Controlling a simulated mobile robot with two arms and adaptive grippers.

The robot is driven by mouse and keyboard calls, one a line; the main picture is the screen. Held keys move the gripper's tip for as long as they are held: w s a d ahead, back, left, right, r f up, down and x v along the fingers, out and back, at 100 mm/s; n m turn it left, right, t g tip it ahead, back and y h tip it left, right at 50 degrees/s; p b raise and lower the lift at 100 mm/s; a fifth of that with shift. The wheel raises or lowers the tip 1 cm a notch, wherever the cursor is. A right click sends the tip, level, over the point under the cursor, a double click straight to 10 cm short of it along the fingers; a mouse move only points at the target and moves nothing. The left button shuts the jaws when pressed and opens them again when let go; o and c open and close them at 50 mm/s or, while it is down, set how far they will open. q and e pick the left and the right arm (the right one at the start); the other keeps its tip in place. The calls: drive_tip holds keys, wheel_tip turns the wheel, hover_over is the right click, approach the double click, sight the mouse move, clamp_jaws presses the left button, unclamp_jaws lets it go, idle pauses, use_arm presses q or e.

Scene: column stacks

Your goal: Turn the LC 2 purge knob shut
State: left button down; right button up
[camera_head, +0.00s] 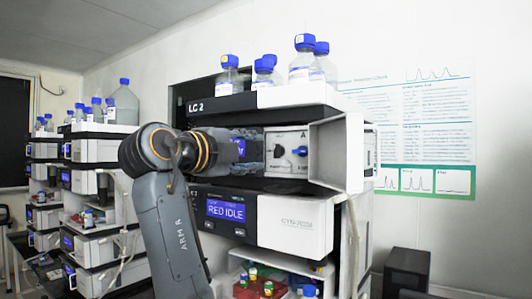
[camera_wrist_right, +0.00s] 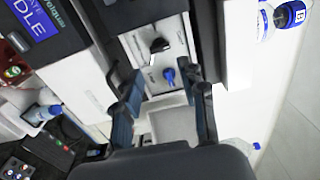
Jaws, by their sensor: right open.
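The LC 2 stack (camera_head: 222,104) stands in the middle of the head view, with a pump module's front flap swung open. Inside, a pale panel holds a black knob (camera_head: 279,151) and a blue knob (camera_head: 301,151); I cannot read which is labelled purge. In the right wrist view the black knob (camera_wrist_right: 160,45) and the blue knob (camera_wrist_right: 168,75) lie beyond my right gripper (camera_wrist_right: 167,90). Its two dark fingers are apart, with the blue knob seen between their tips and nothing held. In the head view my right arm's wrist is left of the panel. My left gripper is not seen.
The open white flap (camera_head: 354,153) stands right of the knobs. Blue-capped bottles (camera_head: 306,62) stand in the top tray. A RED IDLE display module (camera_head: 270,218) is below, above a shelf of vials. Other stacks (camera_head: 98,210) stand at left.

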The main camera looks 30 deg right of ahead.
drive_tip(key=shift+v, duration=2.15)
